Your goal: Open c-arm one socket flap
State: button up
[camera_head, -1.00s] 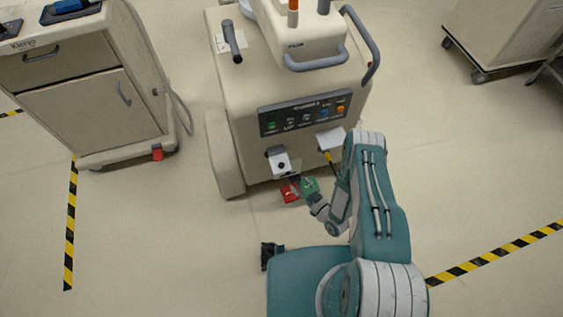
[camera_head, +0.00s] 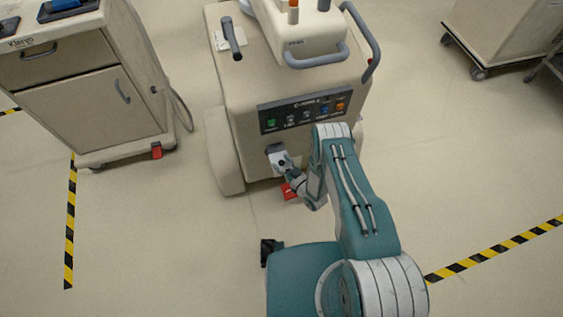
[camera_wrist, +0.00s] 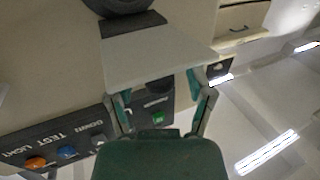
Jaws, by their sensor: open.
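The c-arm cart (camera_head: 240,95) is a beige wheeled cabinet with a dark labelled button panel (camera_head: 300,112) on its front. Below the panel's left part, a small pale socket flap (camera_head: 277,157) sticks out from a dark mount. My gripper (camera_head: 290,172) is at the flap's lower right edge, partly hidden by its own wrist. In the wrist view the flap (camera_wrist: 155,55) is a flat pale plate with a dark hinge strip, and my gripper (camera_wrist: 162,105) is open with one finger towards each side of it. I cannot tell whether the fingers touch it.
A red piece (camera_head: 289,191) is low at the cart's front, just below my gripper. A beige drawer cabinet (camera_head: 92,90) stands at the left, another cart (camera_head: 505,35) at the upper right. The floor (camera_head: 170,240) at the left front is clear.

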grip_shut()
